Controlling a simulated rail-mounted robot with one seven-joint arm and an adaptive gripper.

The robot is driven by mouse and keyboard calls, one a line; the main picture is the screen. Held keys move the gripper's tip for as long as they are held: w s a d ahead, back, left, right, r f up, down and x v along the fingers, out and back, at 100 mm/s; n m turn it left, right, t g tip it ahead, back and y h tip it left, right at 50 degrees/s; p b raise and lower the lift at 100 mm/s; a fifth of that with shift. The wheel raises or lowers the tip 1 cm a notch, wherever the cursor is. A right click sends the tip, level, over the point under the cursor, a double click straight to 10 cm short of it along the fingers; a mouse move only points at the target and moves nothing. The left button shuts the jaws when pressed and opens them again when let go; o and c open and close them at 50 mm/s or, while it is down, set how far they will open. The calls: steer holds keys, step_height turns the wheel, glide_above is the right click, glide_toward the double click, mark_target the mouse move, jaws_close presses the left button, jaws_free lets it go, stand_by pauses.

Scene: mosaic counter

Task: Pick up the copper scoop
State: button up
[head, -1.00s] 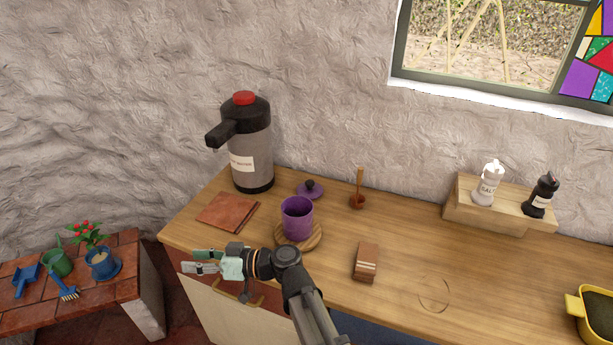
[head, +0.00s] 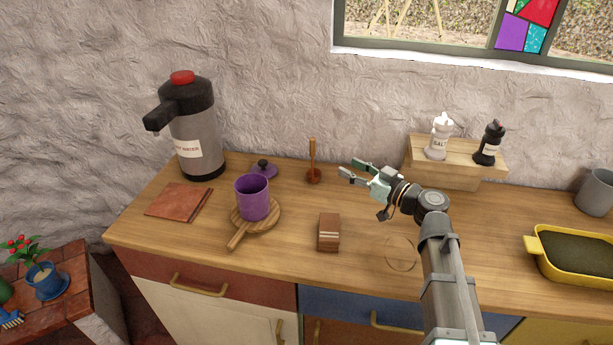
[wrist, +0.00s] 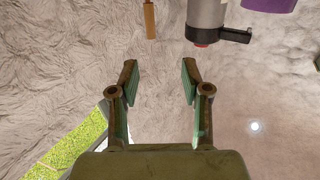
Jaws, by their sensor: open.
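The copper scoop (head: 313,174) stands on the wooden counter near the back wall, its handle pointing up. Its handle also shows at the top edge of the wrist view (wrist: 150,18); its bowl is out of that frame. My gripper (head: 347,168) is open and empty, just to the right of the scoop in the head view, with its fingers pointing left toward it. In the wrist view the two fingers (wrist: 158,75) are spread wide with nothing between them. A gap shows between the fingertips and the scoop.
A purple mug (head: 252,200) on a round board (head: 238,236), a purple lid (head: 263,170) and a hot-water dispenser (head: 194,130) stand left of the scoop. A brown block (head: 328,232) lies in front. A wooden riser (head: 440,172) holds salt and a dark bottle behind my arm.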

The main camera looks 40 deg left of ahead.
steer(key=w+d, duration=0.1)
steer(key=p, duration=0.3)
glide_toward(313, 155)
steer(key=w+a+r, duration=0.1)
steer(key=a+r, duration=0.2)
steer(key=a, duration=0.2)
steer(key=shift+t, duration=0.3)
steer(key=shift+w+a+f+p, duration=0.1)
steer(key=shift+a+p, duration=1.4)
steer(key=shift+a, duration=1.35)
jaws_close()
